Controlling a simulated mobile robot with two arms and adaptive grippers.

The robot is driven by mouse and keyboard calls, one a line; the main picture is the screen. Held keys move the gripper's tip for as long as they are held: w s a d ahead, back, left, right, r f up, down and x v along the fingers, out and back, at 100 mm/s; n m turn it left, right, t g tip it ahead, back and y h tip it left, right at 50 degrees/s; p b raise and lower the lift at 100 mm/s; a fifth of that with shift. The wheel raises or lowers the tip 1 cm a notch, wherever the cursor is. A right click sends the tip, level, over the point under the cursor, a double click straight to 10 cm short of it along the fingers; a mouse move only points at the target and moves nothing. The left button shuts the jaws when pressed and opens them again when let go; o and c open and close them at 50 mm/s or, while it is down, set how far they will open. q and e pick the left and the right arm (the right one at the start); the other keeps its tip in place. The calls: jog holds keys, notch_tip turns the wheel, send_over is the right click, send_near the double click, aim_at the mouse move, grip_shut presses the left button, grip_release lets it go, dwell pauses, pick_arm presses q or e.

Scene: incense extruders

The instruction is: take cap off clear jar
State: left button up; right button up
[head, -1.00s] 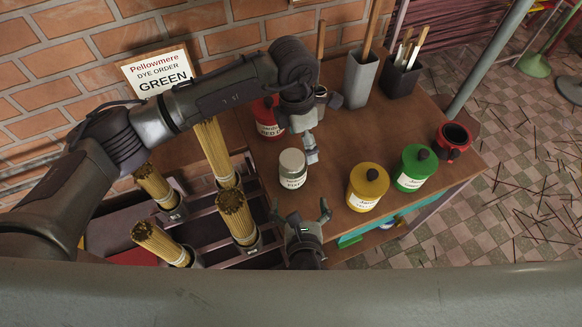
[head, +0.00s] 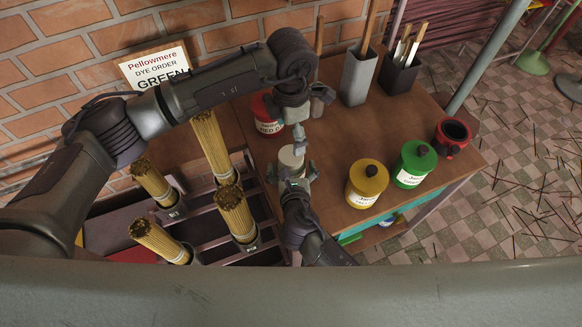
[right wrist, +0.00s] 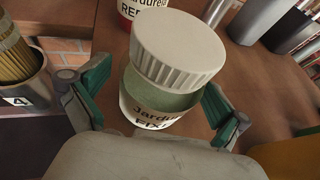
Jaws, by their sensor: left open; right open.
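The clear jar (right wrist: 150,106) stands on the table with a ribbed off-white cap (right wrist: 178,48) on it. In the head view the cap (head: 290,156) shows just above my right gripper, which mostly hides the jar body. My right gripper (head: 291,173) is open, one finger on each side of the jar. In the right wrist view its green-padded fingers (right wrist: 155,100) flank the jar; I cannot tell whether they touch it. My left gripper (head: 298,136) points down just above and behind the cap, open and empty. It does not show in the right wrist view.
A red jar (head: 267,118) stands close behind left. A yellow jar (head: 366,186), a green jar (head: 412,166) and a red pot (head: 452,137) are to the right. Grey holders (head: 358,80) with tools stand at the back. Incense bundles (head: 236,214) stand in a rack at left.

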aim_at(291, 155)
jog(key=shift+w+f, duration=0.15)
jog(key=shift+w, duration=0.15)
grip_shut()
pick_arm(q)
jog(key=m, duration=1.1)
jog(key=shift+m, duration=0.3)
jog(key=m, duration=1)
jog(key=shift+m, duration=0.3)
jog(key=shift+f, duration=4)
